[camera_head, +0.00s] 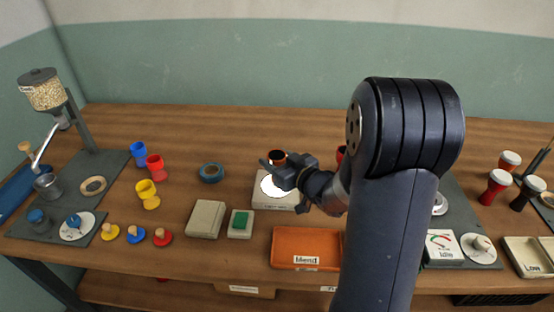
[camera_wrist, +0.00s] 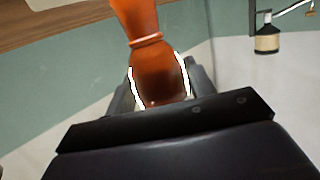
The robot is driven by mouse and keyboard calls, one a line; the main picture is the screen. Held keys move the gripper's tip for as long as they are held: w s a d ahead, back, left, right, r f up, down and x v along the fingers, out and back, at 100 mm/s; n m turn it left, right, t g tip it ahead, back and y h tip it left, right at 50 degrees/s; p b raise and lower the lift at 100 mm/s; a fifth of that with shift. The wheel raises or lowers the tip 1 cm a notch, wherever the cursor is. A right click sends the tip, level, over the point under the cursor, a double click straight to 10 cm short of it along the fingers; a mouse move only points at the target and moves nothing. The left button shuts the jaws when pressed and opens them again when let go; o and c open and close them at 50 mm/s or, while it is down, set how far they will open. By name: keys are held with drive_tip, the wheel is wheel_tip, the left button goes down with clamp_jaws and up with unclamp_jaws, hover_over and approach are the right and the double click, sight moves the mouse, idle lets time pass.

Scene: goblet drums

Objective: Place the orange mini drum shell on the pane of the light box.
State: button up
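The orange mini drum shell (camera_wrist: 160,70) fills the gap between my fingers in the wrist view, with thin white strips along both its sides. In the head view its dark-mouthed top (camera_head: 277,157) shows just behind my gripper (camera_head: 277,168). My gripper is shut on the shell. The light box (camera_head: 284,205) is a pale box with a bright white round pane (camera_head: 270,187), directly below and in front of my gripper. My gripper hides part of the pane and the lower part of the shell, so I cannot tell whether the shell touches the pane.
A blue tape roll (camera_head: 211,172) lies left of the light box. A grey box (camera_head: 206,219) and a green-topped block (camera_head: 240,223) stand front left. An orange "blend" tray (camera_head: 291,248) lies in front. Blue, red and yellow goblets stand farther left.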

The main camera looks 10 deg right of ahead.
drive_tip(key=o, duration=0.4)
drive_tip(key=shift+r, duration=0.1)
drive_tip(key=shift+r+p, duration=0.2)
drive_tip(key=shift+p, duration=0.1)
drive_tip(key=v, duration=1.2)
drive_tip(key=shift+f, duration=0.2)
drive_tip(key=shift+w, duration=0.1)
